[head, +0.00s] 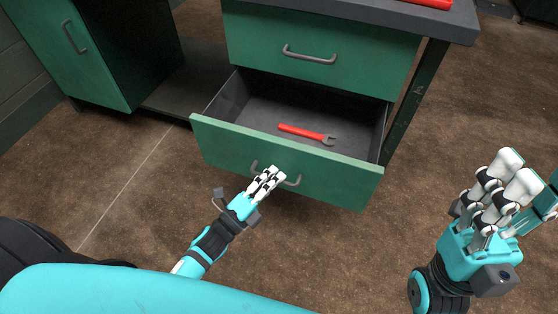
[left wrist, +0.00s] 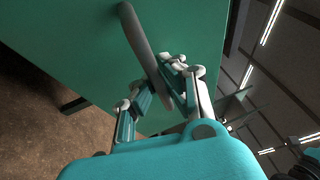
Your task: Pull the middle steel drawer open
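The green-fronted steel drawer (head: 222,143) below the closed top drawer stands well out of the cabinet, its dark inside showing. Its grey bar handle (head: 294,182) is on the front face and also shows in the left wrist view (left wrist: 136,30). My left gripper (head: 268,177) is at the handle; in the left wrist view its fingers (left wrist: 165,95) lie on both sides of the bar and close on it. My right gripper (head: 513,185) is raised at the right, open and empty, apart from the cabinet.
A red wrench (head: 305,133) lies in the open drawer. The top drawer (head: 318,40) above is shut. A red object (head: 430,3) lies on the dark worktop (head: 400,14). A green cabinet door (head: 60,50) is at the left. The brown floor in front is clear.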

